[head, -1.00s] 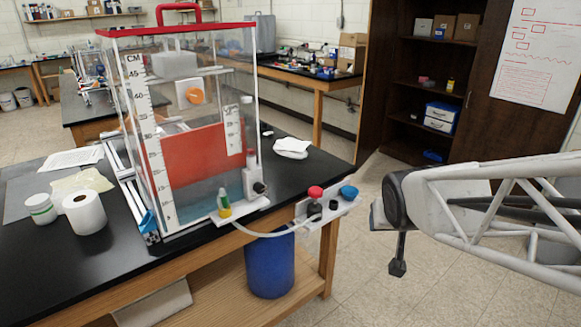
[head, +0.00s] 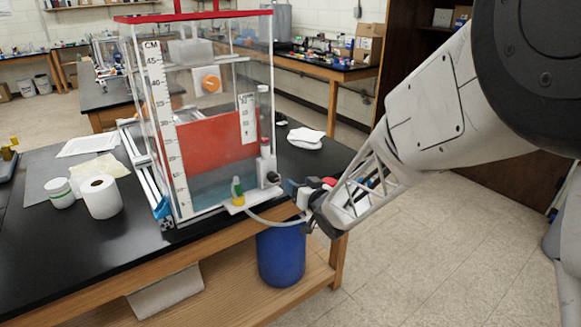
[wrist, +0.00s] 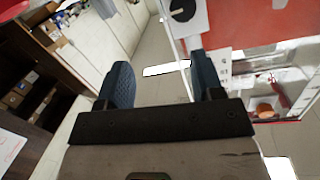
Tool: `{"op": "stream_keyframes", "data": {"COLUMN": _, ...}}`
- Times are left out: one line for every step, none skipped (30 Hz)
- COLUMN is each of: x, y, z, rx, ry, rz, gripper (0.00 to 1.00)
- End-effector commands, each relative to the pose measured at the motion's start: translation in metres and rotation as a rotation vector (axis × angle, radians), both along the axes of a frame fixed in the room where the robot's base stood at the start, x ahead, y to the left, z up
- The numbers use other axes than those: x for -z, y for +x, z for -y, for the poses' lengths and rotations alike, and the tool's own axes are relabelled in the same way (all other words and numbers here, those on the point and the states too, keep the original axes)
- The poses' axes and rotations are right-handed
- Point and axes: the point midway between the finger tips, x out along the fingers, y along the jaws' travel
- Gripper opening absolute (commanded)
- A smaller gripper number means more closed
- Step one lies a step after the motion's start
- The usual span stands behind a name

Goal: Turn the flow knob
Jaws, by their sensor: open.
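The clear tank (head: 160,130) stands on the black bench. A small black knob (head: 272,178) is at its front lower right corner. A red knob (head: 329,182) sits on a small white plate at the bench edge, partly hidden by my arm. I cannot tell which is the flow knob. My gripper (head: 298,190) is open beside the tank corner, just right of the black knob, with dark blue finger pads. The wrist view shows nothing between the spread fingers (wrist: 162,82). A black round knob (wrist: 183,10) on a white plate shows near its top edge.
A green and yellow bottle (head: 237,190) stands beside the tank's front edge, with a pale hose running right from it. A blue bin (head: 282,256) is under the bench. White paper (head: 306,138) lies behind the gripper. The floor to the right is clear.

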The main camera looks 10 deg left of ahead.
Motion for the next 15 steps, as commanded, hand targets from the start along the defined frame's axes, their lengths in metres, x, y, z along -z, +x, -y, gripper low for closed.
{"op": "stream_keyframes", "data": {"x": 0.008, "y": 0.000, "z": -0.010, "rx": -0.028, "ry": 0.022, "rz": 0.010, "gripper": 0.61}}
{"op": "stream_keyframes", "data": {"x": 0.010, "y": 0.000, "z": -0.015, "rx": -0.043, "ry": 0.035, "rz": 0.018, "gripper": 0.61}}
{"op": "stream_keyframes", "data": {"x": 0.012, "y": 0.000, "z": -0.020, "rx": -0.059, "ry": 0.051, "rz": 0.027, "gripper": 0.61}}
{"op": "stream_keyframes", "data": {"x": 0.014, "y": 0.000, "z": -0.023, "rx": -0.070, "ry": 0.062, "rz": 0.033, "gripper": 0.61}}
{"op": "stream_keyframes", "data": {"x": 0.016, "y": 0.000, "z": -0.026, "rx": -0.079, "ry": 0.070, "rz": 0.035, "gripper": 0.61}}
{"op": "stream_keyframes", "data": {"x": 0.018, "y": 0.000, "z": -0.029, "rx": -0.088, "ry": 0.080, "rz": 0.040, "gripper": 0.61}}
{"op": "stream_keyframes", "data": {"x": 0.019, "y": -0.001, "z": -0.030, "rx": -0.094, "ry": 0.085, "rz": 0.043, "gripper": 0.61}}
{"op": "stream_keyframes", "data": {"x": 0.020, "y": -0.001, "z": -0.032, "rx": -0.099, "ry": 0.089, "rz": 0.045, "gripper": 0.61}}
{"op": "stream_keyframes", "data": {"x": 0.020, "y": -0.001, "z": -0.033, "rx": -0.103, "ry": 0.093, "rz": 0.048, "gripper": 0.61}}
{"op": "stream_keyframes", "data": {"x": 0.020, "y": -0.001, "z": -0.033, "rx": -0.104, "ry": 0.095, "rz": 0.048, "gripper": 0.61}}
{"op": "stream_keyframes", "data": {"x": 0.020, "y": -0.001, "z": -0.034, "rx": -0.105, "ry": 0.095, "rz": 0.049, "gripper": 0.61}}
{"op": "stream_keyframes", "data": {"x": 0.020, "y": -0.001, "z": -0.034, "rx": -0.106, "ry": 0.096, "rz": 0.049, "gripper": 0.61}}
{"op": "stream_keyframes", "data": {"x": 0.020, "y": -0.001, "z": -0.034, "rx": -0.105, "ry": 0.095, "rz": 0.049, "gripper": 0.61}}
{"op": "stream_keyframes", "data": {"x": 0.020, "y": -0.001, "z": -0.033, "rx": -0.105, "ry": 0.095, "rz": 0.049, "gripper": 0.61}}
{"op": "stream_keyframes", "data": {"x": 0.020, "y": -0.001, "z": -0.033, "rx": -0.105, "ry": 0.095, "rz": 0.049, "gripper": 0.61}}
